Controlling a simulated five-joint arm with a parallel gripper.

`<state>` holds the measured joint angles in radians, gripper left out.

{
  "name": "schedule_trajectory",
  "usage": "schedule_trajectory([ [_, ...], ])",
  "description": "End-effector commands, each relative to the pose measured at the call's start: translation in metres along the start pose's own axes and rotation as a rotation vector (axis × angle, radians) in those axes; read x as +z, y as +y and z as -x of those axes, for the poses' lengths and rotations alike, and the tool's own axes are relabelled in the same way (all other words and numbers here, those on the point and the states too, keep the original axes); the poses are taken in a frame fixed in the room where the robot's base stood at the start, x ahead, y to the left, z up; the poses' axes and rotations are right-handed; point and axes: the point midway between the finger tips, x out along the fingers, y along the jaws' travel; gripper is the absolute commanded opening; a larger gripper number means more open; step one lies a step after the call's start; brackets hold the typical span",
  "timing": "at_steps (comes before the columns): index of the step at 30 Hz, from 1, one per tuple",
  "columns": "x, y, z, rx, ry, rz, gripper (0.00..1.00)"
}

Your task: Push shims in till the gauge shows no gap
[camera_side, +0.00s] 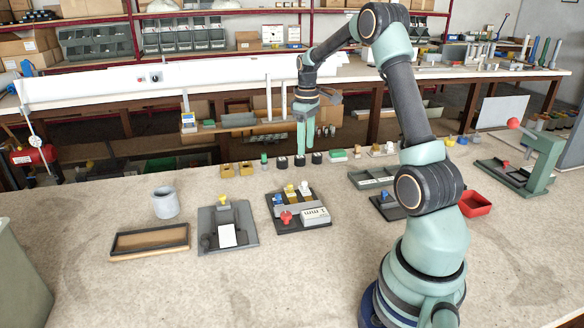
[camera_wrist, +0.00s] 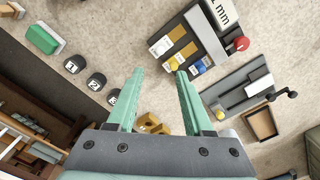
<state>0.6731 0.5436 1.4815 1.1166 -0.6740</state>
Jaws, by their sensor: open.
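A dark fixture (camera_side: 285,228) stands on the bench, with a white plate (camera_side: 316,215) marked "mm" and a red knob (camera_side: 286,216). Along its back edge are small coloured pieces that look like the shims: a blue one (camera_side: 277,198), a yellow one (camera_side: 290,189) and a whitish one (camera_side: 303,187). The wrist view shows the blue piece (camera_wrist: 197,67) and pale and yellow tabs. I cannot tell how deep they sit or make out a gap. My gripper (camera_side: 305,148) is open and empty, raised behind the fixture; its fingers (camera_wrist: 160,72) show apart in the wrist view.
Black pieces numbered 1, 2, 3 (camera_wrist: 96,82) stand behind the fixture, with yellow blocks (camera_wrist: 150,122) and a green block (camera_wrist: 42,38). Left are a grey plate with a white card (camera_side: 227,236), a grey cup (camera_side: 164,202) and a shallow tray (camera_side: 150,240). The front bench is clear.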

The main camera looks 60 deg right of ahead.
Motion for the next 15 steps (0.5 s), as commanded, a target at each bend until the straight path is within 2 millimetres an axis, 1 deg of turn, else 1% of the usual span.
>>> schedule_trajectory([
  [5, 0.001, -0.001, -0.025, -0.003, -0.004, 0.000, 0.51],
  [12, 0.001, -0.002, -0.072, -0.003, -0.004, 0.000, 0.51],
  [15, 0.001, -0.002, -0.088, -0.003, -0.003, -0.001, 0.51],
])
